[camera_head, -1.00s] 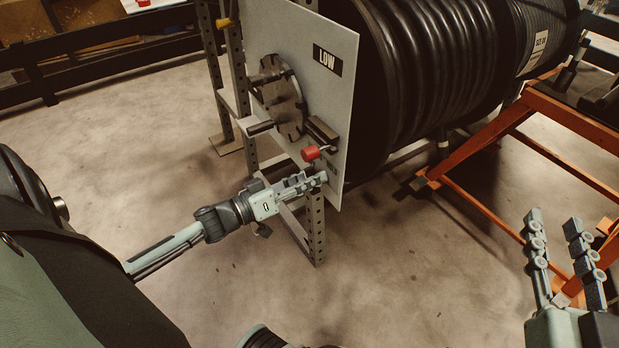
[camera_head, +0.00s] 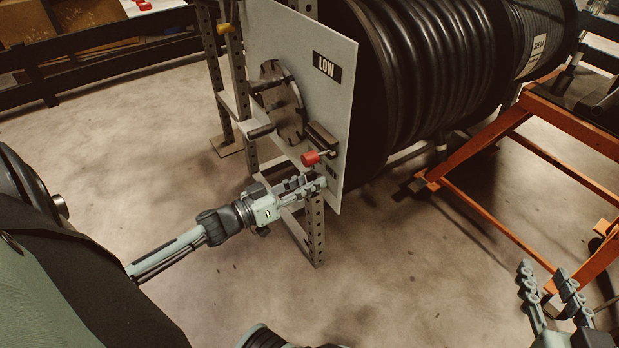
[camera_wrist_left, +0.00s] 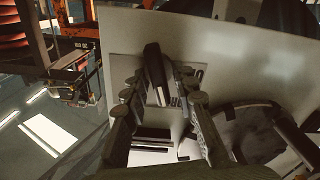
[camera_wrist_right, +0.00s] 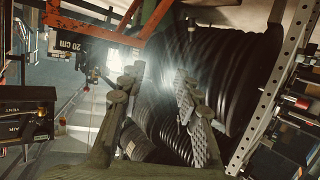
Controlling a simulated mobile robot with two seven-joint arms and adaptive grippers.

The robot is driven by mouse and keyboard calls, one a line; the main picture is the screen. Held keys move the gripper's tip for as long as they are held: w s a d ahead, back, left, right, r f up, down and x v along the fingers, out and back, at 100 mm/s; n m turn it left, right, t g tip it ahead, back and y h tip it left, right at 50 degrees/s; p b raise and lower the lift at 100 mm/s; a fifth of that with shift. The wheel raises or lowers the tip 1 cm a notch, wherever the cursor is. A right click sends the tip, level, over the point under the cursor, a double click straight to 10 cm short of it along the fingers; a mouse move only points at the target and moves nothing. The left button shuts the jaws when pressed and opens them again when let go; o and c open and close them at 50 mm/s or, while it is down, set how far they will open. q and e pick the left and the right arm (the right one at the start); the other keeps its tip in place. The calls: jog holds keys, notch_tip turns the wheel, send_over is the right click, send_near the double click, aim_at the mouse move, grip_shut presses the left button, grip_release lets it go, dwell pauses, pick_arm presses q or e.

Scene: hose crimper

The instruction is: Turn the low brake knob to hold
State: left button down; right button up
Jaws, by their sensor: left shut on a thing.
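The pale panel marked LOW (camera_head: 327,67) stands upright beside a large black hose reel. My left gripper (camera_head: 314,184) reaches the panel's lower corner, just below a red ball handle (camera_head: 310,158). In the left wrist view, the low brake knob (camera_wrist_left: 155,68), a dark bar, sits tilted between the fingers of my left gripper (camera_wrist_left: 158,78). The fingers are shut on it. Lettering beside the knob is partly covered by a finger and I cannot read it fully. My right gripper (camera_head: 549,291) is open and empty at the lower right, away from the panel.
A round dark disc (camera_head: 284,101) with protruding handles is on the panel above my left gripper. The black hose reel (camera_head: 425,75) is behind the panel. An orange frame (camera_head: 500,195) stands at the right. The floor in front is clear.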

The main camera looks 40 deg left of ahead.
pick_arm(q)
jog(key=m+p, duration=0.1)
jog(key=m, duration=0.1)
jog(key=shift+d+r+m, duration=0.1)
jog(key=shift+r+m, duration=0.05)
jog(key=shift+m, duration=0.25)
jog(key=m+p, duration=0.1)
jog(key=m, duration=0.3)
jog(key=shift+s+d+m+p, duration=0.1)
jog(key=shift+d+m+p, duration=0.05)
jog(key=shift+m+p, duration=0.25)
jog(key=shift+m, duration=1.1)
pick_arm(e)
jog(key=s+d+f+m+g+h, duration=0.1)
jog(key=s+d+f+g+h, duration=0.3)
jog(key=s+d+f+g, duration=0.4)
jog(key=shift+s+d+f+g+h, duration=0.35)
jog(key=shift+s+d+f, duration=0.65)
jog(key=shift+d+f, duration=0.6)
pick_arm(q)
jog(key=shift+f, duration=0.2)
pick_arm(e)
jog(key=shift+d+r, duration=0.15)
jog(key=shift+d, duration=0.05)
pick_arm(q)
jog(key=c, duration=1.5)
grip_release()
jog(key=shift+c, duration=0.2)
jog(key=shift+s, duration=0.15)
